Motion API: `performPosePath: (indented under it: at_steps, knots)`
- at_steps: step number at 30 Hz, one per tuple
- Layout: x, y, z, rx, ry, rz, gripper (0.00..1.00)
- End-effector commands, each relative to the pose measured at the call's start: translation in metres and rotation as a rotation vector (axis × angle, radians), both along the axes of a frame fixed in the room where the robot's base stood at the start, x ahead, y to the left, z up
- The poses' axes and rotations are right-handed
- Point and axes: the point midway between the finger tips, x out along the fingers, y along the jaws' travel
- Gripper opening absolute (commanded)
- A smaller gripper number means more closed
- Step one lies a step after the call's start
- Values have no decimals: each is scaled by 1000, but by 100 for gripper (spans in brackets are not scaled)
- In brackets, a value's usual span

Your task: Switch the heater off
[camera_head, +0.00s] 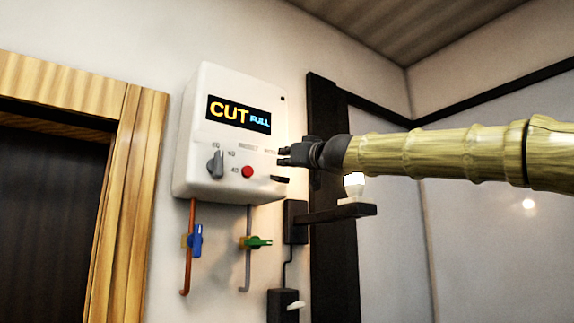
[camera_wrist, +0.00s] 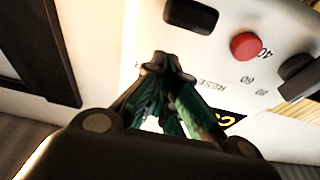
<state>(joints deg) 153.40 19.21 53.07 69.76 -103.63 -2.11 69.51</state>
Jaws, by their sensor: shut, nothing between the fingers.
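The heater (camera_head: 232,92) is a white box on the wall. Its display (camera_head: 238,115) reads "CUT" and "FULL". A grey dial knob (camera_head: 215,165), a red button (camera_head: 247,171) and a small black switch (camera_head: 279,178) are on its lower front. My gripper (camera_head: 283,156) is shut and empty, at the heater's right side just above the black switch. In the wrist view my closed fingertips (camera_wrist: 168,62) are close to the panel; the black switch (camera_wrist: 190,14), red button (camera_wrist: 246,46) and part of the knob (camera_wrist: 299,77) lie beyond them. Whether the fingers touch the panel I cannot tell.
Below the heater are pipes with a blue valve (camera_head: 195,240) and a green valve (camera_head: 257,242). A wooden door frame (camera_head: 124,190) is at left. A dark post (camera_head: 326,250) and a small shelf (camera_head: 340,212) with a light bulb (camera_head: 354,184) stand right, under my arm.

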Motion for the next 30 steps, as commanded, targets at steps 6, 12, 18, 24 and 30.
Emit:
performPosePath:
  at_steps: [6,12,18,24,30]
  knots:
    - [-6,-4,3,0,0,1,0]
    - [-13,-9,7,0,-1,1,0]
    - [-20,-14,10,0,0,1,0]
    - [-24,-16,12,-1,-1,1,0]
    - [-29,-20,11,0,0,1,0]
